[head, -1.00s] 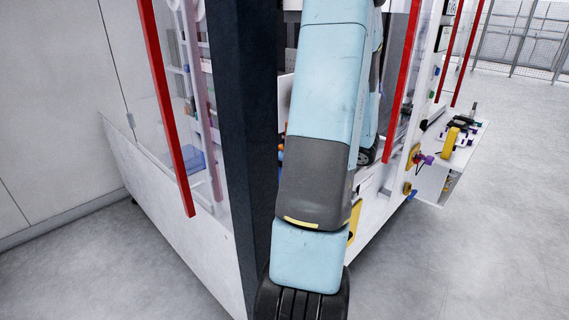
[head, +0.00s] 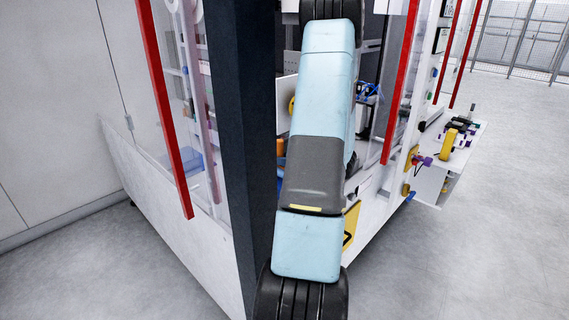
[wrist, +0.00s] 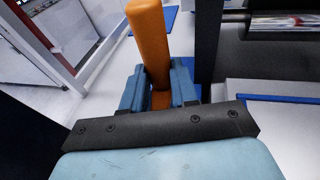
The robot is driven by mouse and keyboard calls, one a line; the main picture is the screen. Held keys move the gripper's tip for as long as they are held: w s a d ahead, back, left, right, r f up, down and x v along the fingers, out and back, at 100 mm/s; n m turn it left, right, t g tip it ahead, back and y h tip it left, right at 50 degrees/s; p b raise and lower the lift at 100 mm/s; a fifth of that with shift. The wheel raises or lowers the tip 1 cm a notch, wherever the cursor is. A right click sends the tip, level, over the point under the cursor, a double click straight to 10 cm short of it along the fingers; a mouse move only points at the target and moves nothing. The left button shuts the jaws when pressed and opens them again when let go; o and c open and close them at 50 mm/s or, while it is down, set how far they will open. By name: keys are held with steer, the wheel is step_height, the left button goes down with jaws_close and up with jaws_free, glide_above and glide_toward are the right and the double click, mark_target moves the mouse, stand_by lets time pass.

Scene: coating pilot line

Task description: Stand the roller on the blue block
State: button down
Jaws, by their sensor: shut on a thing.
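The roller (wrist: 150,40) is an orange cylinder in the wrist view. It stands up between the two blue-grey fingers of my gripper (wrist: 160,92), which are shut on it. Its lower end shows between the fingers; what lies under it is hidden. A flat blue patch (wrist: 169,18) lies beyond the roller, and a blue strip (wrist: 285,99) lies at the right on a pale surface. I cannot tell whether either is the blue block. In the head view my arm covers much of the machine opening, and I cannot make out my gripper clearly there.
A dark post (head: 248,150) stands close to the left of my arm in the head view. Red bars (head: 165,110) edge the glass panels. A side shelf (head: 450,160) with small parts juts out at the right. In the wrist view a dark upright (wrist: 208,45) stands right of the roller.

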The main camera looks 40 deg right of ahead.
steer(key=shift+f, duration=0.65)
steer(key=c, duration=0.9)
jaws_free()
steer(key=shift+f, duration=0.1)
steer(key=shift+o, duration=0.2)
steer(key=v, duration=1.2)
